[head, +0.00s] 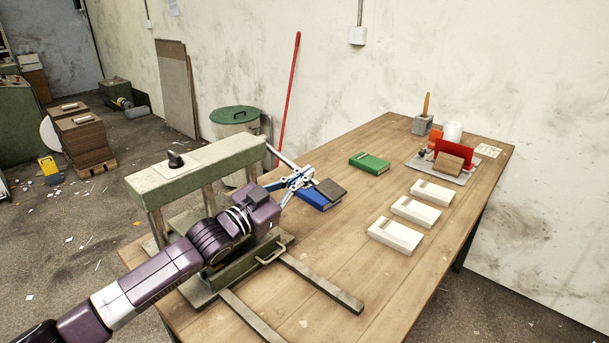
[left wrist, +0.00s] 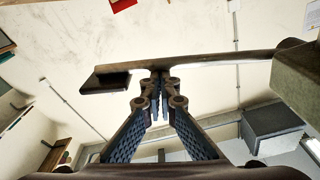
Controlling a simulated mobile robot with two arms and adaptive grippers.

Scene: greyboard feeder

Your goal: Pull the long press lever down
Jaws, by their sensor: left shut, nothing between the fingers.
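The green press (head: 195,170) stands at the near left of the table. Its long lever (head: 281,156) slants out from the press head toward the right, ending in a flat dark pad (head: 331,188). In the left wrist view the lever (left wrist: 215,62) crosses the picture, with the dark pad (left wrist: 105,82) at its left end. My left gripper (head: 300,174) is beside the lever, between the press head and the pad. Its fingers (left wrist: 165,78) are shut with nothing between them, their tips overlapping the lever in view; I cannot tell if they touch. My right gripper is out of view.
A blue book (head: 318,201) lies below the pad, and a green book (head: 369,162) farther back. Several white boxes (head: 396,235) line the right side. A tray (head: 460,178) with red and brown items stands behind. The table's middle (head: 345,235) is clear.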

